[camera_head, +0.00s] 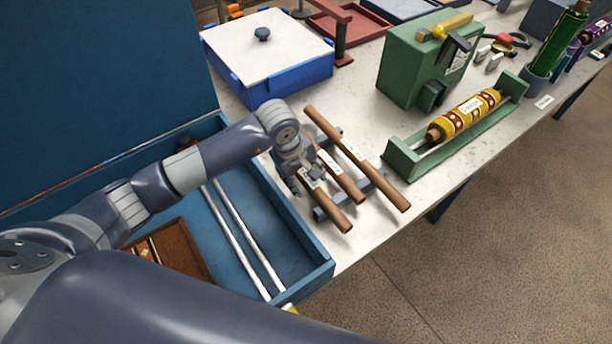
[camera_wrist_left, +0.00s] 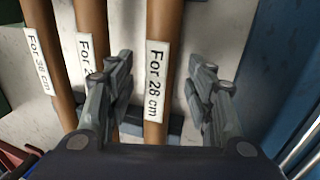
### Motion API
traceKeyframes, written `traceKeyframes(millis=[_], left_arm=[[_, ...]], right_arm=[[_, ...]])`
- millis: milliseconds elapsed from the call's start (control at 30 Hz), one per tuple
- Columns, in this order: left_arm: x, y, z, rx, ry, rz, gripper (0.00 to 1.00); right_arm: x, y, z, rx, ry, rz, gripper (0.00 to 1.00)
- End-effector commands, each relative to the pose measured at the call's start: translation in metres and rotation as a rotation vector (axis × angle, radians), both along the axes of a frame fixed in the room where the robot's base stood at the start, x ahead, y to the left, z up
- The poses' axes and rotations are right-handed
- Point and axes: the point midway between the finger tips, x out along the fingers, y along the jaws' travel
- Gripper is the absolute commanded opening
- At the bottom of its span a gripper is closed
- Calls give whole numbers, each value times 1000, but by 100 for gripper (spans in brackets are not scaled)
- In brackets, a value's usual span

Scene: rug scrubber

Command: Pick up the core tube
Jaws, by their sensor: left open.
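Three brown core tubes lie side by side across a dark rack on the table: a long one (camera_head: 357,158) on the right, one in the middle (camera_head: 350,185) and one on the left (camera_head: 337,213). My left gripper (camera_head: 302,182) is open over the left tube in the head view.
A blue open box (camera_head: 318,270) with white rods is left of the tubes. A blue case with a white lid (camera_head: 265,45) stands behind. A green machine (camera_head: 410,60) and a green cradle (camera_head: 400,160) holding a yellow roll (camera_head: 468,112) are to the right.

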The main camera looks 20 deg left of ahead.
Motion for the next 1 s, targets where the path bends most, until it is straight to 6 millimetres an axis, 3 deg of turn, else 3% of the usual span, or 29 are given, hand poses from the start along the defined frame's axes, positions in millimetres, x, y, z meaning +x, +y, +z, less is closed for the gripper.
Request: traceKeyframes(millis=[100, 133, 333, 700, 1000], left_arm=[[0, 0, 0, -1, -1, 0, 49], [0, 0, 0, -1, -1, 0, 45], [0, 0, 0, 0, -1, 0, 0], [2, 0, 6, 0, -5, 0, 0], [2, 0, 60, -1, -8, -2, 0]], right_arm=[[0, 0, 0, 0, 0, 0, 33], [0, 0, 0, 0, 0, 0, 33], [0, 0, 0, 0, 0, 0, 33], [0, 0, -3, 0, 0, -1, 33], [1, 1, -22, 1, 0, -1, 33]])
